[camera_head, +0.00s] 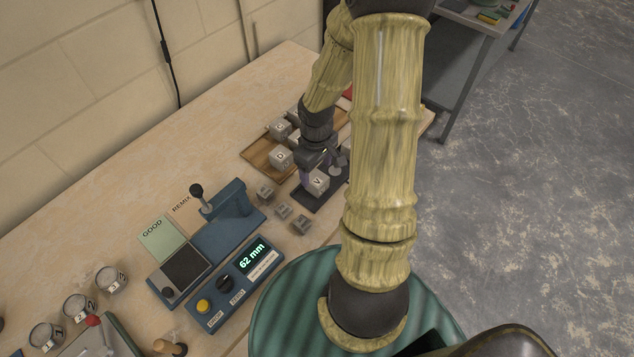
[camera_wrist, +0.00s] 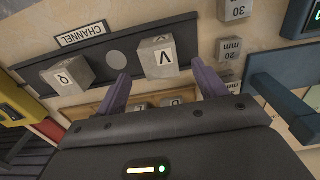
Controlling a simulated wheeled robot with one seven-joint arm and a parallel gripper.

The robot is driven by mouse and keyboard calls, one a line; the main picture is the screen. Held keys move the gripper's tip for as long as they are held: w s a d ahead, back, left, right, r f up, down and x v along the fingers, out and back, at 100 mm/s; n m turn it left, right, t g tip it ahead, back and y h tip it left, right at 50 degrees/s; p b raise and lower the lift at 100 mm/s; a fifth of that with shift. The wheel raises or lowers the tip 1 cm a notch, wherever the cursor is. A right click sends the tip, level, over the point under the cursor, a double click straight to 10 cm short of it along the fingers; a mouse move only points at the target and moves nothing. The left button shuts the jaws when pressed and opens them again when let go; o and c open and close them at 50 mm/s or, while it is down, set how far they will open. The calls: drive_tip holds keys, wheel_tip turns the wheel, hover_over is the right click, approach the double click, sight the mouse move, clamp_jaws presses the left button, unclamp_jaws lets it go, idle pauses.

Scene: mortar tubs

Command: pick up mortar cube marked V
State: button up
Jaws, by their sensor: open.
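The mortar cube marked V (camera_head: 318,181) is pale grey and sits on the dark channel plate (camera_head: 330,196). In the wrist view the cube V (camera_wrist: 156,58) sits on the channel plate (camera_wrist: 196,40), right of a round grey disc mark. My gripper (camera_head: 312,172) is at the cube in the head view. In the wrist view my gripper (camera_wrist: 162,84) has its two purple fingers apart, with cube V ahead of and between their tips. Nothing is held. I cannot tell whether either finger touches the cube.
A cube marked Q (camera_wrist: 68,76) sits left on the same plate. A wooden tray (camera_head: 258,155) holds several cubes, including one marked D (camera_head: 280,158). Small mm blocks (camera_head: 284,211) lie nearby. A blue drop tester (camera_head: 228,212) reads 62 mm; three round tubs (camera_head: 76,306) stand front left.

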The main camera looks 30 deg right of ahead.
sight(317, 178)
wheel_tip(317, 178, down, 5)
drive_tip(key=shift+f+b, duration=0.1)
drive_tip(key=shift+b, duration=0.2)
drive_tip(key=shift+s, duration=0.1)
drive_tip(key=c, duration=1.2)
